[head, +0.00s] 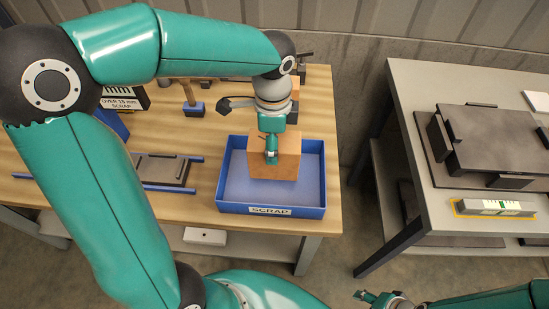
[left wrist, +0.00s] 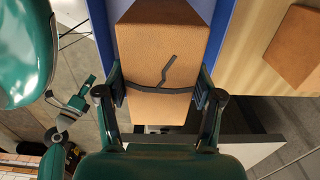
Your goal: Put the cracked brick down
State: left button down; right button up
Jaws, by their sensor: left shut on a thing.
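The cracked brick (head: 287,160) is orange-brown and stands upright within the outline of the blue SCRAP tray (head: 232,209). My left gripper (head: 271,150) is shut on it from above. In the left wrist view the brick (left wrist: 160,55) sits between both fingers of my left gripper (left wrist: 160,92), with a dark crack across its face. I cannot tell whether its lower end touches the tray floor. The tray's blue wall (left wrist: 228,30) shows beside it. My right gripper (head: 368,297) is low at the bottom, away from the tables; its jaw state is unclear.
Another brick (left wrist: 297,48) lies on the wooden table near the tray. A small hammer-like tool (head: 190,100) and a plate between blue rails (head: 162,170) lie on the table. A grey table (head: 410,90) with dark plates and a level (head: 492,207) stands right, across a gap.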

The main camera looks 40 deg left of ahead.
pick_arm(q)
notch_tip(320, 180, down, 6)
jog(key=shift+r, duration=0.2)
jog(key=shift+f, duration=0.25)
jog(key=shift+f, duration=0.1)
jog(key=shift+c, duration=0.8)
grip_release()
jog(key=shift+r, duration=0.2)
notch_tip(320, 180, up, 12)
jog(key=shift+f, duration=0.1)
